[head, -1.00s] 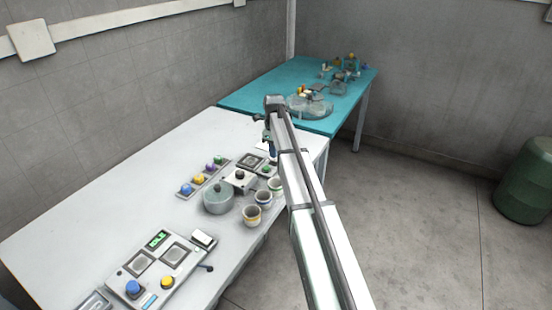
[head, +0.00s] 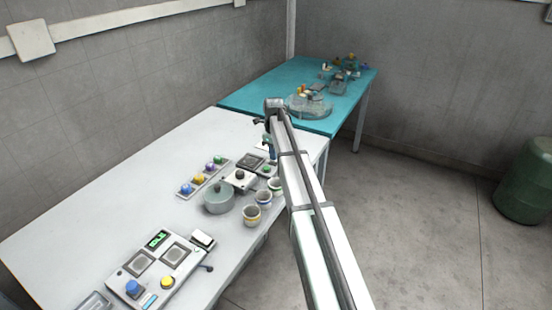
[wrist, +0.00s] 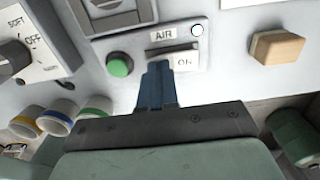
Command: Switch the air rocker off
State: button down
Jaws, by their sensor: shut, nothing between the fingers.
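The air rocker (wrist: 184,61) is in the wrist view, a pale switch under the "AIR" label, with "ON" readable on its right part. A small round lamp (wrist: 197,30) at the panel's upper right looks pale with a bluish rim. My gripper (wrist: 157,66) is shut and empty, its blue fingertips at the rocker's lower left edge, hiding part of it. I cannot tell if they touch it. In the head view my gripper (head: 271,152) is over the far end of the white table, and the rocker is too small to make out there.
A green button (wrist: 119,65) sits just left of the fingers. A wooden block (wrist: 277,47) is at the right. A knob panel (wrist: 35,45) and several striped cups (wrist: 57,119) are at the left. A lidded pot (head: 218,198) stands on the white table (head: 120,195).

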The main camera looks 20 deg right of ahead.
jog(key=shift+f, duration=0.2)
jog(key=shift+r, duration=3.55)
